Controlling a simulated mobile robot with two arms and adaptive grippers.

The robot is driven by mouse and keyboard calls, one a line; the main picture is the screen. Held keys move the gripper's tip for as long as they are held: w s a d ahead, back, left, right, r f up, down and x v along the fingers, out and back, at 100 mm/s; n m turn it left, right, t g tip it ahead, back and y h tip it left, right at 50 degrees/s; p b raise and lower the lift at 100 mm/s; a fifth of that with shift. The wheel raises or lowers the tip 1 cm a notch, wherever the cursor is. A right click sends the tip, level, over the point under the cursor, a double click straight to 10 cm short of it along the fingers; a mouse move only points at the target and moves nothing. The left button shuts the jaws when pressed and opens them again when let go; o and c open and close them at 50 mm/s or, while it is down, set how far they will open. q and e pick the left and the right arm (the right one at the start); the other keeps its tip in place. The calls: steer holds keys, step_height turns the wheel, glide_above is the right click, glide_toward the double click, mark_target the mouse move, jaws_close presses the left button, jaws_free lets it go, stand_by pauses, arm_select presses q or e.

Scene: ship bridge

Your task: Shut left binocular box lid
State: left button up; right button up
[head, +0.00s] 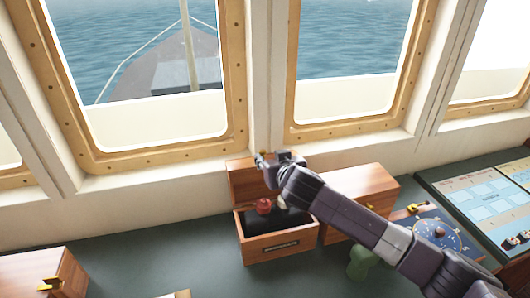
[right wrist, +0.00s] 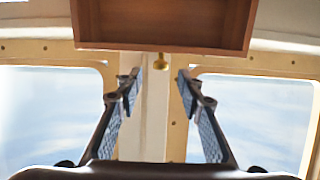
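The open binocular box (head: 280,246) stands on the counter below the windows, with a dark label on its front. Its wooden lid (head: 243,181) is raised at the back, toward the window wall. A red round item (head: 263,206) and something black show inside the box. My right gripper (head: 268,157) is at the lid's upper edge, its arm passing over the box's right side. In the right wrist view the gripper (right wrist: 157,75) has its fingers apart with nothing between them. The lid (right wrist: 165,24) and its brass catch (right wrist: 190,60) lie just beyond the fingertips. Contact cannot be told. My left gripper is not in view.
A closed wooden box (head: 365,186) stands close to the right, partly behind my arm. Another wooden box (head: 40,275) with a brass catch is at the lower left. A blue dial panel (head: 437,233) and a chart (head: 490,205) are at right. The counter (head: 150,250) left of the open box is clear.

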mark_target(264, 153)
steer(key=shift+p+x, duration=0.65)
steer(key=shift+x, duration=1.85)
steer(key=shift+f, duration=0.1)
jaws_close()
